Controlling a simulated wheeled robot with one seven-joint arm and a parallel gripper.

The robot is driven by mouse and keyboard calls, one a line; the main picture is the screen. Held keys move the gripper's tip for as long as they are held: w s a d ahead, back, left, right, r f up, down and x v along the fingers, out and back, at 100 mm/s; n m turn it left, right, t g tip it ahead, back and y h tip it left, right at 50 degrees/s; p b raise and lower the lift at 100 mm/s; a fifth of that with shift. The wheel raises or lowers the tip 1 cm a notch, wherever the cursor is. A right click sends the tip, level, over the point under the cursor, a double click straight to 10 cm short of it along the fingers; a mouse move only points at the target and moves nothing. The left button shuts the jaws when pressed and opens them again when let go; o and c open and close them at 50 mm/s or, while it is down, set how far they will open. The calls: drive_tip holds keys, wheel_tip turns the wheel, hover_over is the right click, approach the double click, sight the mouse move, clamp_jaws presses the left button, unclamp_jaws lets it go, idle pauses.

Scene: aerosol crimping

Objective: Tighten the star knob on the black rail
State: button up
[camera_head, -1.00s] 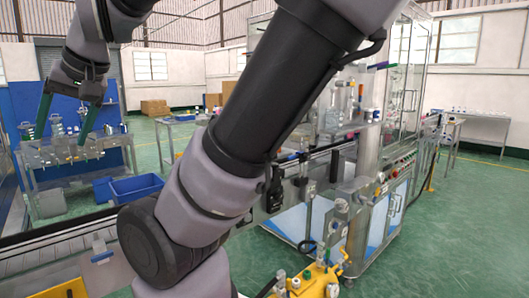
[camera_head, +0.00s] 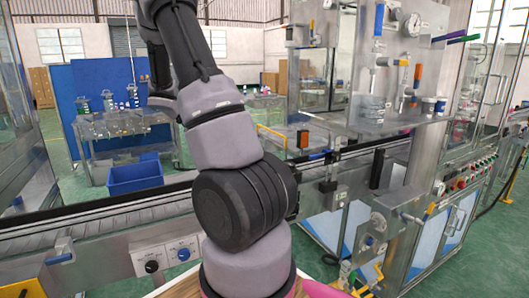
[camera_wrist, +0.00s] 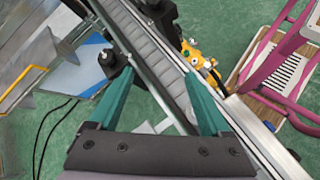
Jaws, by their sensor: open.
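In the wrist view my gripper (camera_wrist: 158,82) is open and empty, with its two green fingers spread above a grey conveyor (camera_wrist: 150,50). A dark knob-like part (camera_wrist: 108,60) sits beside the conveyor, close to the left fingertip; I cannot tell whether it is the star knob or whether they touch. In the head view a long black rail (camera_head: 352,154) runs along the conveyor. My gripper does not show there, and my arm hides part of the line. No star knob is clearly readable in the head view.
A panel with a black knob (camera_head: 152,267) and a blue knob (camera_head: 183,254) is on the conveyor's front. A glass-walled machine (camera_head: 400,75) stands at right. A blue bin (camera_head: 134,176) lies beyond the line. A pink-framed cart (camera_wrist: 275,65) is right of the conveyor in the wrist view.

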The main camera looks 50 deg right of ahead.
drive_tip(key=w+d+f+n+g+h, duration=0.3)
drive_tip(key=w+d+f+n+h, duration=0.2)
drive_tip(key=d+f+n+h, duration=0.45)
drive_tip(key=s+d, duration=0.1)
drive_tip(key=d, duration=0.2)
drive_tip(key=s+d+r+m+y, duration=0.1)
drive_tip(key=s+d, duration=0.1)
drive_tip(key=d, duration=0.2)
drive_tip(key=s+d+m, duration=0.1)
drive_tip(key=s+d, duration=0.1)
drive_tip(key=d, duration=0.2)
drive_tip(key=shift+s+r, duration=0.1)
drive_tip(key=shift+r, duration=0.05)
clamp_jaws()
